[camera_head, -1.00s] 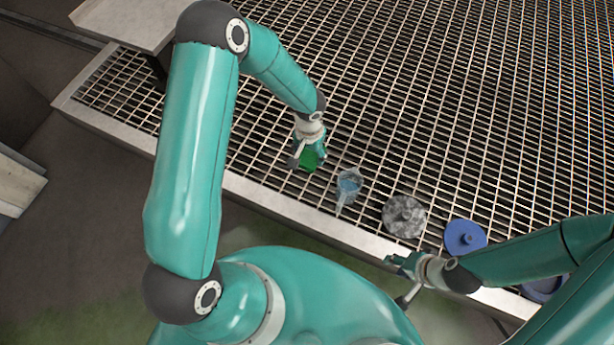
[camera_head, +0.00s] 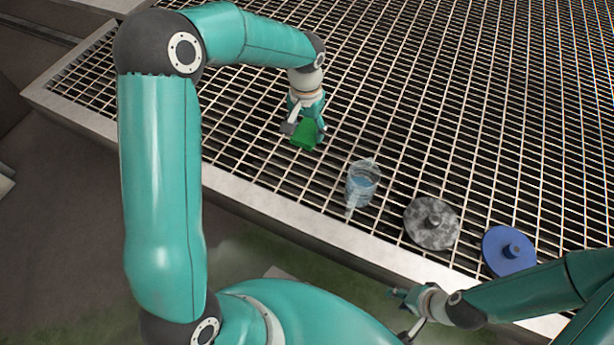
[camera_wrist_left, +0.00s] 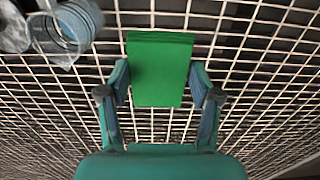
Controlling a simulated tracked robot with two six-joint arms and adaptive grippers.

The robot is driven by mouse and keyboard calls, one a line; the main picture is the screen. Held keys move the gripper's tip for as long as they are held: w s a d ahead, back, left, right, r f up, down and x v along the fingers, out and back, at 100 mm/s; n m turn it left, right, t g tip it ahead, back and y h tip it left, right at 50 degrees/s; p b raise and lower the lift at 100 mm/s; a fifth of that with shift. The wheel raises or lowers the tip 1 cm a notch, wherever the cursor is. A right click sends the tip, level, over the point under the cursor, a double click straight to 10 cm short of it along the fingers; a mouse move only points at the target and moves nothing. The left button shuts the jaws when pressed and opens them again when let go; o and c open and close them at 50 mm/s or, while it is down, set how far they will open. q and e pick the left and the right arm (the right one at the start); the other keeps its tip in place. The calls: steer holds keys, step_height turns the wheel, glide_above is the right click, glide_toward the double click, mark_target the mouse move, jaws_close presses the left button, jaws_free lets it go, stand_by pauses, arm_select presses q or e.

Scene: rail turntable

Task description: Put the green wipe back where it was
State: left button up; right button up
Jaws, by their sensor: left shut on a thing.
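The green wipe (camera_head: 304,137) is a flat green piece held in my left gripper (camera_head: 303,128), over the metal grating (camera_head: 450,120). The left wrist view shows the wipe (camera_wrist_left: 160,68) between the two fingers of the left gripper (camera_wrist_left: 160,92), which are shut on it. The grating lies beneath it; I cannot tell whether the wipe touches the grating. My right gripper (camera_head: 402,296) is at the lower right, empty as far as I see, near the grating's front edge; its finger gap is too small to read.
The pale frame edge (camera_head: 265,220) runs along the front. Grating behind the wipe is clear.

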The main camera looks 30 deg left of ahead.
mark_target(306, 175)
arm_select(q)
step_height(306, 175, down, 19)
steer(key=b, duration=0.5)
steer(key=shift+f, duration=0.1)
steer(key=o, duration=1)
steer(key=shift+r, duration=0.4)
step_height(306, 175, up, 11)
steer(key=p, duration=0.3)
steer(key=shift+r, duration=0.2)
steer(key=shift+s, duration=0.1)
